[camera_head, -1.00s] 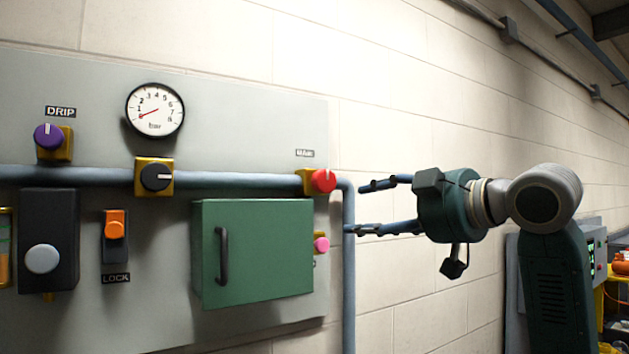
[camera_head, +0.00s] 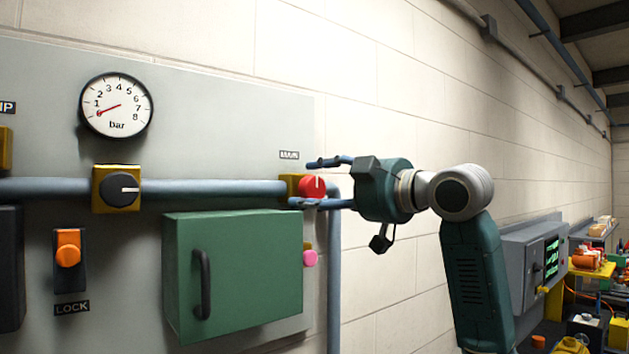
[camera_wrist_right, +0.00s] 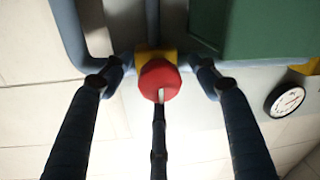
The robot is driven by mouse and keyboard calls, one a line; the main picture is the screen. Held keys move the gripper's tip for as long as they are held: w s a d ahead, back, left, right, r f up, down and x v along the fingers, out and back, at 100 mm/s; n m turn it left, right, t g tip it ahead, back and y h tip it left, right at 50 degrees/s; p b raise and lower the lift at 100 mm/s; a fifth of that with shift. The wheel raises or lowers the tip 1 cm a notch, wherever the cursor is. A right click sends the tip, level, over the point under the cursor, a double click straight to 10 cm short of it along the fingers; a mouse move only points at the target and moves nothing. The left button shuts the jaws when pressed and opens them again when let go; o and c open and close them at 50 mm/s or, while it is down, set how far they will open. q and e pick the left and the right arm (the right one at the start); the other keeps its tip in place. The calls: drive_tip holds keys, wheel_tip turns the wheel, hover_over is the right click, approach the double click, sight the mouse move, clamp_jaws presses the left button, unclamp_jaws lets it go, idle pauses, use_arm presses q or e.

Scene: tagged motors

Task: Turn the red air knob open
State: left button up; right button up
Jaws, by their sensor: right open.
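The red knob (camera_head: 313,187) sits on a yellow valve body on the blue pipe, under a label that reads MAIN. A white mark on its face points up in the head view. My right gripper (camera_head: 313,183) is open, with one finger above the knob and one below it. In the right wrist view the red knob (camera_wrist_right: 160,81) lies between the open fingers (camera_wrist_right: 158,78), with gaps visible on both sides. A third finger or rod reaches to the knob's face there; I cannot tell whether it touches. My left gripper is not in view.
A green box (camera_head: 235,270) with a dark handle sits below the pipe, and a pink button (camera_head: 310,258) is beside it. A black knob (camera_head: 124,189) is further left on the pipe.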

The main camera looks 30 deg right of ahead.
drive_tip(key=shift+w, duration=0.15)
drive_tip(key=shift+d+r, duration=0.1)
drive_tip(key=shift+s, duration=0.3)
drive_tip(key=shift+w, duration=0.1)
drive_tip(key=c, duration=1.2)
drive_tip(key=shift+o, duration=0.2)
drive_tip(key=shift+m, duration=0.6)
drive_tip(key=m+b, duration=0.1)
drive_tip(key=m, duration=0.3)
drive_tip(key=shift+t+b, duration=0.35)
drive_tip(key=shift+t, duration=0.05)
drive_tip(key=m+b, duration=0.1)
drive_tip(key=m, duration=0.5)
drive_tip(key=m+h+b, duration=0.1)
drive_tip(key=m, duration=0.2)
drive_tip(key=shift+f+t, duration=0.2)
drive_tip(key=shift+t, duration=0.1)
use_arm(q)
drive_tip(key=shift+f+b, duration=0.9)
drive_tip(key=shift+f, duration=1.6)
use_arm(e)
drive_tip(key=shift+m+h, duration=0.4)
drive_tip(key=shift+m, duration=2.1)
drive_tip(key=shift+r, duration=0.1)
